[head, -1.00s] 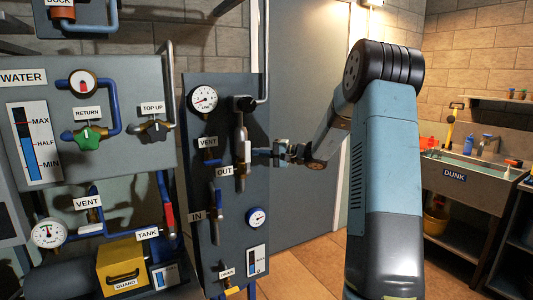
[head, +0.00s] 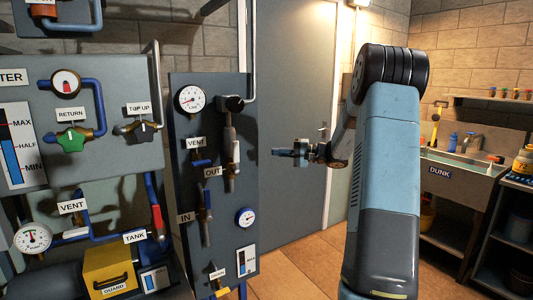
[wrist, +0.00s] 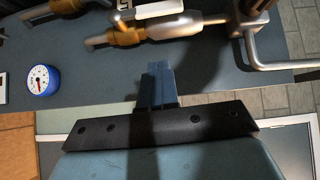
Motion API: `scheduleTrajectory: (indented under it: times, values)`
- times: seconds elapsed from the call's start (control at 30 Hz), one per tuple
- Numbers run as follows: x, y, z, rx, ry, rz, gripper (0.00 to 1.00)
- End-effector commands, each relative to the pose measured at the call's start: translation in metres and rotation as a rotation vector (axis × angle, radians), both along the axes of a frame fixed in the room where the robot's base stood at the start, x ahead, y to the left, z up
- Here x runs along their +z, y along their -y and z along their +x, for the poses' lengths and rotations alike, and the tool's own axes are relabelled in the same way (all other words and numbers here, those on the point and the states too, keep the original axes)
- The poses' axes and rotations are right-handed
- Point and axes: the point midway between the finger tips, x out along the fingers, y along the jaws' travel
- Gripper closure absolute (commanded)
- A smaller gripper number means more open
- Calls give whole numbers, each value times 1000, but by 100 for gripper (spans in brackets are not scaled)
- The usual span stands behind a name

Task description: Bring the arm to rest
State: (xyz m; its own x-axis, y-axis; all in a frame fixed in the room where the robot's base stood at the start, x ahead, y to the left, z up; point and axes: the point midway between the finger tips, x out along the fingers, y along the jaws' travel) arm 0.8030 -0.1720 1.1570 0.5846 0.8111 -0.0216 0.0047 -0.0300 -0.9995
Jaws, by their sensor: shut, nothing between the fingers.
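My gripper (head: 276,152) is at the end of my blue arm, to the right of the narrow grey panel (head: 190,117) in the head view. Its fingers are together and empty, pointing left towards the panel's edge. In the wrist view the shut gripper (wrist: 158,68) is at the middle, with the panel's face (wrist: 210,66) behind it. A gap to the panel cannot be measured from these views.
The narrow panel carries gauges, pipes and valves labelled VENT, OUT and IN. A wider panel (head: 108,165) with a green RETURN valve (head: 72,139) stands left. A grey door (head: 290,100) is behind my gripper.

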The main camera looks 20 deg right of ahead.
Motion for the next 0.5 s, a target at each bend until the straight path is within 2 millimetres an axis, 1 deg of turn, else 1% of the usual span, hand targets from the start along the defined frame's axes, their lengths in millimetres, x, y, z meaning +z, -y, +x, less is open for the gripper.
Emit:
scheduleTrajectory:
  times: [0.03,0.1,0.33,0.43,0.5]
  values:
    - [0,5,-3,-2,0,0,100]
    - [0,10,-7,-1,-1,-1,100]
    - [0,15,-11,1,-1,-1,100]
    - [1,9,-13,10,-7,-11,100]
    - [4,-3,-17,29,-22,-35,100]
